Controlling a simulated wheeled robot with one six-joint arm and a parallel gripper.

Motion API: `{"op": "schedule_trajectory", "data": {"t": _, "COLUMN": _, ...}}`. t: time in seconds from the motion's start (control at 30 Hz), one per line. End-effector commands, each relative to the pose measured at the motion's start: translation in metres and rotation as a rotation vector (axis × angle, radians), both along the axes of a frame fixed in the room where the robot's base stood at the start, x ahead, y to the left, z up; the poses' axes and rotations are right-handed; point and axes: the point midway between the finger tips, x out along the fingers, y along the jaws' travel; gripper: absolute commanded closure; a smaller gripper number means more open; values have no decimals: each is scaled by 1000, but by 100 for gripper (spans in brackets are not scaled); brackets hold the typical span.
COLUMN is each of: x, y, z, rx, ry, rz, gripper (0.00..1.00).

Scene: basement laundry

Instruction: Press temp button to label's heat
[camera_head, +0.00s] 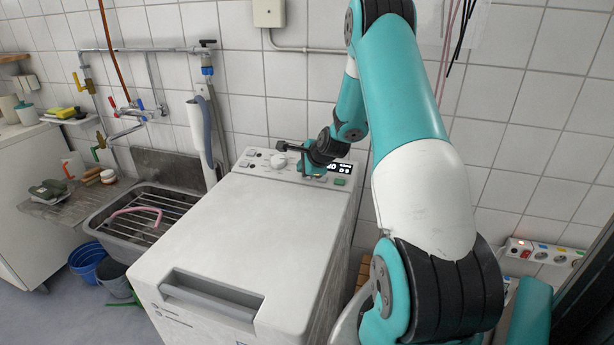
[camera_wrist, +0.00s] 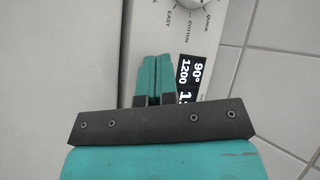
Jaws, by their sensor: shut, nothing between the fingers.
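The washing machine (camera_head: 235,235) stands in the middle of the head view, with its control panel along the back edge. The display (camera_wrist: 188,80) reads 90° and 1200 in the wrist view, with another line partly hidden by my gripper. It also shows as a dark strip in the head view (camera_head: 344,169). My gripper (camera_wrist: 155,60) is shut and empty, its teal fingertips over the panel just beside the display. In the head view my gripper (camera_head: 306,168) is at the panel between the dial and the display. I cannot tell whether it touches a button. No care label is readable.
The round dial (camera_head: 278,161) is left of my gripper; lettering such as EASY, COTTON and QUICK shows around it in the wrist view. A green button (camera_head: 340,182) lies below the display. A sink with a rack (camera_head: 150,212) stands left, and a power strip (camera_head: 545,253) is right.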

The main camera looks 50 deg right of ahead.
Motion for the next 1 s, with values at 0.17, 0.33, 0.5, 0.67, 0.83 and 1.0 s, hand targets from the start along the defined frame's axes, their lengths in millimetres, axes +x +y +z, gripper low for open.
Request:
{"op": "schedule_trajectory", "data": {"t": 0.17, "x": -1, "y": 4, "z": 16, "rx": 0, "ry": 0, "rz": 0, "gripper": 100}}
{"op": "schedule_trajectory", "data": {"t": 0.33, "x": -3, "y": 8, "z": 34, "rx": 0, "ry": -1, "rz": 0, "gripper": 100}}
{"op": "schedule_trajectory", "data": {"t": 0.5, "x": -5, "y": 12, "z": 47, "rx": 0, "ry": 0, "rz": 0, "gripper": 100}}
{"op": "schedule_trajectory", "data": {"t": 0.67, "x": -5, "y": 13, "z": 48, "rx": 0, "ry": -1, "rz": 0, "gripper": 100}}
{"op": "schedule_trajectory", "data": {"t": 0.83, "x": -5, "y": 13, "z": 47, "rx": 0, "ry": -1, "rz": 0, "gripper": 100}}
{"op": "schedule_trajectory", "data": {"t": 1.0, "x": -5, "y": 13, "z": 47, "rx": 0, "ry": -1, "rz": 0, "gripper": 100}}
